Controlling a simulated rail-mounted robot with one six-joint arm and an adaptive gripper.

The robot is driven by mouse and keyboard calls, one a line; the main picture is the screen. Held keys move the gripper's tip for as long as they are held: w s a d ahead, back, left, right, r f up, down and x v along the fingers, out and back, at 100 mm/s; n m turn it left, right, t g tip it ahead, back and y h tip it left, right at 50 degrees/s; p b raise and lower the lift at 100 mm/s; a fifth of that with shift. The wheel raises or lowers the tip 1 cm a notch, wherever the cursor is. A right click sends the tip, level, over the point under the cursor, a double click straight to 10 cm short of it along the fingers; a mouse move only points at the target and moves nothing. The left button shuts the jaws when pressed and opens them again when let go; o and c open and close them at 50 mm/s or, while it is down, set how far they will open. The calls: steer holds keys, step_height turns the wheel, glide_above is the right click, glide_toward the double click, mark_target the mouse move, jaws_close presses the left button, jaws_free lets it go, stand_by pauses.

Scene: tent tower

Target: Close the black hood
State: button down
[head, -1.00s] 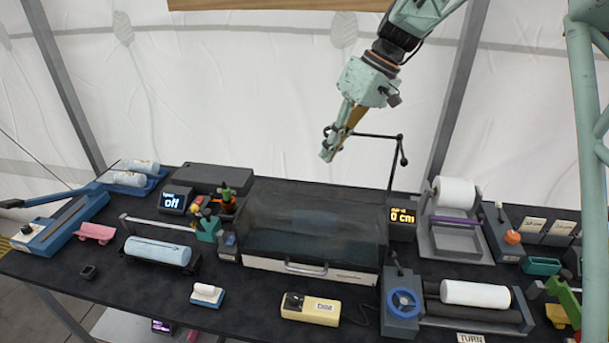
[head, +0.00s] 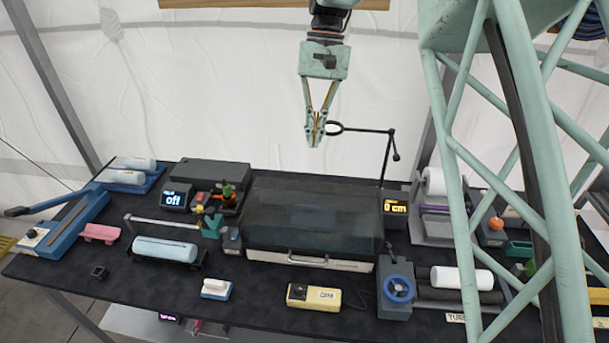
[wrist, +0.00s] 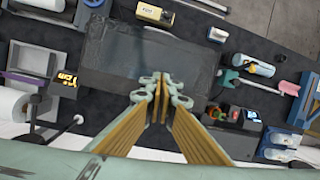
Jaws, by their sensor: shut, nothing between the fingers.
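The black hood (head: 310,213) is a dark, smoky, box-like cover on the white-fronted machine at the middle of the table. Its front edge looks down against the white base, which has a handle (head: 307,259); I cannot tell whether it is fully seated. The hood also shows in the wrist view (wrist: 125,50), beyond my fingertips. My gripper (head: 315,137) hangs above and behind the hood, apart from it, pointing down. Its fingers are together and empty, as the wrist view (wrist: 160,88) also shows.
A black rod stand (head: 388,155) rises behind the hood's right side, its ring end close beside my fingertips. A display reading 0 cm (head: 395,207) stands right of the hood. A yellow box (head: 314,296) lies in front. A blue wheel (head: 400,289) is at front right.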

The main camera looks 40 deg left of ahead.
steer(key=shift+a+r+m+h+p, duration=0.25)
steer(key=shift+r+m+h+p, duration=0.2)
steer(key=shift+m, duration=0.25)
steer(key=shift+f, duration=0.1)
steer(key=s+d+x, duration=0.1)
steer(key=s+x, duration=0.1)
steer(key=x, duration=1)
steer(key=shift+s+d, duration=0.15)
steer(key=shift+d, duration=0.05)
steer(key=shift+s+d+f, duration=0.1)
steer(key=shift+s+d, duration=0.05)
steer(key=shift+s, duration=0.1)
stand_by(0.7)
